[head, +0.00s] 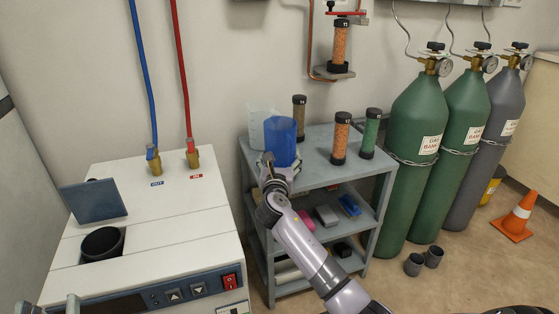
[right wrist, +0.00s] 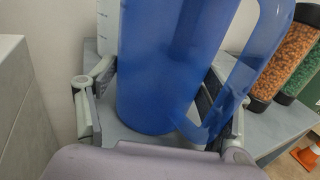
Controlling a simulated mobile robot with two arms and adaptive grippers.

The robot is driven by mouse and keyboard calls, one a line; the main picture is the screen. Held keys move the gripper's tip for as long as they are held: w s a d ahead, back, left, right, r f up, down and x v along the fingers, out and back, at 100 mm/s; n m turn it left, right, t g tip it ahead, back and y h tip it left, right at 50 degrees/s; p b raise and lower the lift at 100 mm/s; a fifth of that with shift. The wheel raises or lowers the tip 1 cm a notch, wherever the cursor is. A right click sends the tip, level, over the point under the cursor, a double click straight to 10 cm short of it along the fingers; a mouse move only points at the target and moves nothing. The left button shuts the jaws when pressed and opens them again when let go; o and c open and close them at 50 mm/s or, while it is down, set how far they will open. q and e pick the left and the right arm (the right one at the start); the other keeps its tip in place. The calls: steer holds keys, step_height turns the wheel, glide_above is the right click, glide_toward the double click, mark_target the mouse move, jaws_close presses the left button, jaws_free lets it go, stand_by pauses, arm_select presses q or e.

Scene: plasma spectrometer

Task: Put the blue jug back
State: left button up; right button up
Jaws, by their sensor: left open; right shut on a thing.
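The blue jug (head: 281,143) is upright at the left front part of the grey cart's top shelf (head: 322,172). My right gripper (head: 277,170) is shut on it from the front. In the right wrist view the jug (right wrist: 155,75) stands between the two fingers of the gripper (right wrist: 160,108), with its handle to the right. Its base is over or on the grey shelf top; I cannot tell if it touches. My left gripper (head: 48,307) shows only its tips at the bottom left edge, open and apart from the jug.
A clear jug (head: 258,122) stands close behind the blue one. Capped columns, a dark one (head: 299,117), an orange one (head: 340,138) and a green one (head: 370,133), stand on the same shelf. A white chiller (head: 150,240) with an open filler (head: 102,243) is at left. Gas cylinders (head: 415,150) stand right.

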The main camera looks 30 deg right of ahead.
mark_target(279, 161)
steer(key=shift+f, duration=0.15)
steer(key=o, duration=1.7)
steer(key=shift+s+a+r, duration=0.1)
steer(key=shift+s+r, duration=0.05)
steer(key=shift+r, duration=0.05)
steer(key=p+v, duration=0.2)
steer(key=v, duration=0.3)
steer(key=shift+s+a+r, duration=0.1)
steer(key=shift+s+a, duration=0.1)
arm_select(q)
step_height(279, 161, down, 14)
steer(key=s+a+g+y+p, duration=0.1)
steer(key=s+a+g+y, duration=0.1)
steer(key=g, duration=0.6)
steer(key=shift+s+a+f+g+y, duration=0.15)
steer(key=shift+s+a+g+y, duration=0.25)
steer(key=shift+s+a, duration=0.05)
arm_select(e)
steer(key=v, duration=0.6)
